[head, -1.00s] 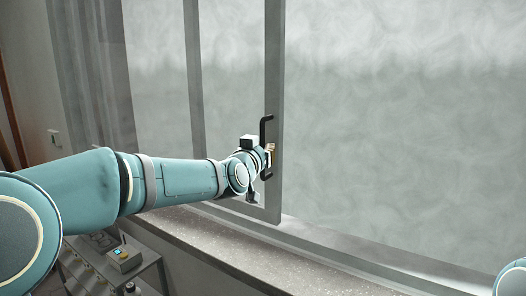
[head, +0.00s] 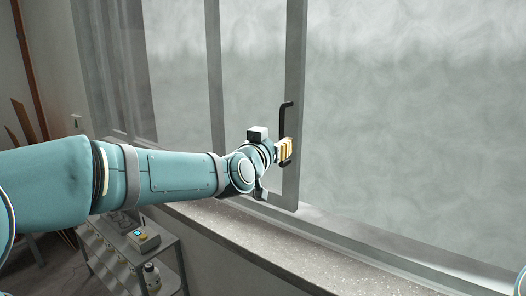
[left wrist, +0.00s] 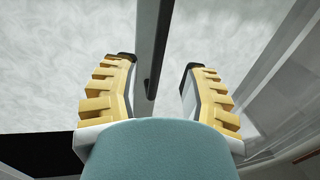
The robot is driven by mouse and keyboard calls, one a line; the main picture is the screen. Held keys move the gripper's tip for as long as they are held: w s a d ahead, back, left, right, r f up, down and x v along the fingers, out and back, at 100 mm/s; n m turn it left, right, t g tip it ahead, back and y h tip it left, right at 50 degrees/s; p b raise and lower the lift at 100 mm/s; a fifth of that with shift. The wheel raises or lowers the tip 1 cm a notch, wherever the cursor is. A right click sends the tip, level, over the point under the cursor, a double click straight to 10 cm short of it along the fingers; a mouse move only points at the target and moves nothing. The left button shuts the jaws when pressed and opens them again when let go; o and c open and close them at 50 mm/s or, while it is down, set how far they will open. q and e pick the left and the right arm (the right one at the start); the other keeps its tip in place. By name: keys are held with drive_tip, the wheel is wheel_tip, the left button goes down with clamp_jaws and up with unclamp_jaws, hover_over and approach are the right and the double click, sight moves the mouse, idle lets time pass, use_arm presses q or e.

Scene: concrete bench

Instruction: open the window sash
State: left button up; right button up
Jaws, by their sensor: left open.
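The window sash (head: 296,60) has a grey upright stile with a dark bar handle (head: 286,112) on it. My left gripper (head: 285,149) is at the lower part of this handle, its yellow fingers overlapping it in the head view. In the left wrist view the open fingers (left wrist: 160,82) stand apart, with the dark handle (left wrist: 150,50) running down between them, closer to the left finger. I see a gap on both sides of the handle. My right gripper does not show.
A speckled sill (head: 225,222) runs below the window. A small trolley (head: 105,248) with a grey box (head: 143,239) and a bottle stands below my left arm. Grey misty panes fill the area right of the sash.

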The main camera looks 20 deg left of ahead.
use_arm(q)
drive_tip(key=s+a, duration=0.1)
drive_tip(key=s, duration=0.5)
drive_tip(key=shift+s, duration=0.35)
drive_tip(key=shift+f, duration=0.1)
